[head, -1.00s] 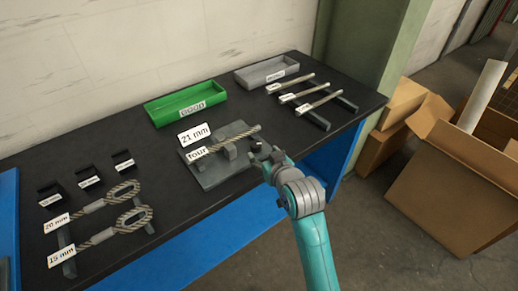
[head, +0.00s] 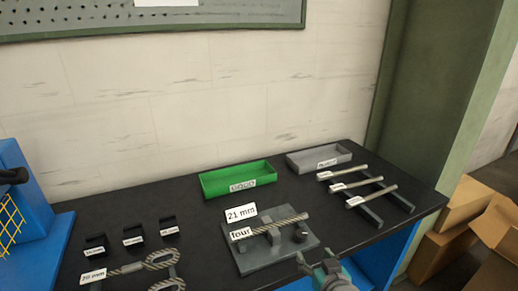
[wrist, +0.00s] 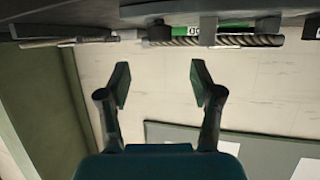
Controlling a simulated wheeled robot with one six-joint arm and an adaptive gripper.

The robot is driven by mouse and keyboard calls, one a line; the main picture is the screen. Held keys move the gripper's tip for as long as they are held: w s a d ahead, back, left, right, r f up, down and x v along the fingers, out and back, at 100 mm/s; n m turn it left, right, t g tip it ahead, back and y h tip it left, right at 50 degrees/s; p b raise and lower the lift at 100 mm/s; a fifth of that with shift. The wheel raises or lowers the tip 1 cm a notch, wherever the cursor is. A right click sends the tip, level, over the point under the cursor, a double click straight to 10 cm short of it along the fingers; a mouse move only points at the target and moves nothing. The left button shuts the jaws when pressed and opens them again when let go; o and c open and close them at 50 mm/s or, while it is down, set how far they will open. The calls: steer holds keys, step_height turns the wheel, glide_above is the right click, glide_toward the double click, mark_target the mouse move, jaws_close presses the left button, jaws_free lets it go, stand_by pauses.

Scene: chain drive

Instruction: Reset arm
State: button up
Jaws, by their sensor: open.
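My gripper (head: 320,264) shows at the bottom of the head view, in front of the bench's near edge, with most of my arm cut off below the picture. In the wrist view its two fingers (wrist: 160,84) are spread apart with nothing between them. A wire rope (head: 285,223) labelled "four" lies across a block on a grey plate (head: 262,259), just beyond my gripper. A "21 mm" sign (head: 241,213) stands behind the rope. The rope also shows near the top of the wrist view (wrist: 250,40), beyond the fingertips and apart from them.
A green tray (head: 212,189) and a grey tray (head: 300,163) stand at the back of the black bench (head: 140,208). Several rods lie on a rack (head: 372,213) at right. Looped ropes (head: 150,262) and small black blocks (head: 133,235) are at left. Cardboard boxes (head: 468,203) stand right of the bench.

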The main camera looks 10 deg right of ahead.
steer(key=s+f, duration=0.6)
steer(key=s, duration=0.5)
steer(key=s+f, duration=0.6)
steer(key=s, duration=0.4)
steer(key=s+r, duration=0.1)
steer(key=s, duration=0.9)
steer(key=s+r+t, duration=0.1)
steer(key=s+r, duration=0.1)
steer(key=s, duration=0.9)
steer(key=shift+s+a+r, duration=0.15)
steer(key=shift+s+r, duration=0.05)
steer(key=shift+r, duration=0.1)
stand_by(1.6)
